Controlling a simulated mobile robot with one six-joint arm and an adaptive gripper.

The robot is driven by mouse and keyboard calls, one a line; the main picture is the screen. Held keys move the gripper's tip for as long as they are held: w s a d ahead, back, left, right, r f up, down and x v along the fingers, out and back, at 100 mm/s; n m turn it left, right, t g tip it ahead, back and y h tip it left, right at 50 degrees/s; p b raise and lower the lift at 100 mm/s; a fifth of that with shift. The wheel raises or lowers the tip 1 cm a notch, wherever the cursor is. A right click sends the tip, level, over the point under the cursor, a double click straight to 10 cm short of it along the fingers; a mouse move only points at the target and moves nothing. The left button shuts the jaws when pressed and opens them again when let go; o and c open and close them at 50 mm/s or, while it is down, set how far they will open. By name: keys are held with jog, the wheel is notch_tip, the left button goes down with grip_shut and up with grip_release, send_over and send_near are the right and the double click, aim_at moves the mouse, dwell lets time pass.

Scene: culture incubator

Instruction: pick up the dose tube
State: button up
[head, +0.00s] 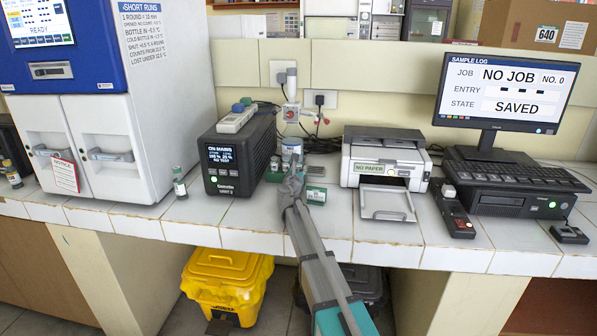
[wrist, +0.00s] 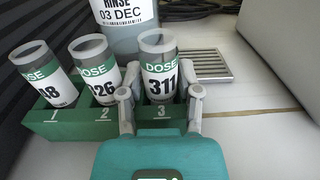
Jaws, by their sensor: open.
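A green rack (wrist: 76,122) with slots marked 1, 2 and 3 holds three clear dose tubes with green-and-white labels. The tube in slot 1 (wrist: 48,78) has a partly hidden number ending in 48. The slot 2 tube (wrist: 97,75) appears to read 326, and the slot 3 tube (wrist: 159,68) reads 311. My gripper (wrist: 161,100) is open, with one finger on each side of the 311 tube; I cannot tell whether they touch it. In the head view my gripper (head: 292,186) is over the rack (head: 274,176) and hides most of it.
A rinse bottle (wrist: 112,25) stands close behind the rack, with a metal grate (wrist: 204,65) to its right. A dark power unit (head: 240,160) is left of the rack and a printer (head: 384,160) right. Another small tube (head: 180,183) stands left of the power unit.

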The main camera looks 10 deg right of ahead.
dwell(0.5)
jog(key=c, duration=0.5)
jog(key=shift+r, duration=0.2)
notch_tip(320, 180, up, 3)
jog(key=p, duration=0.3)
jog(key=shift+f, duration=0.1)
jog(key=s+r+p, duration=1)
jog(key=s, duration=0.4)
jog(key=shift+a, duration=0.1)
dwell(0.3)
notch_tip(320, 180, up, 7)
jog(key=p, duration=0.7)
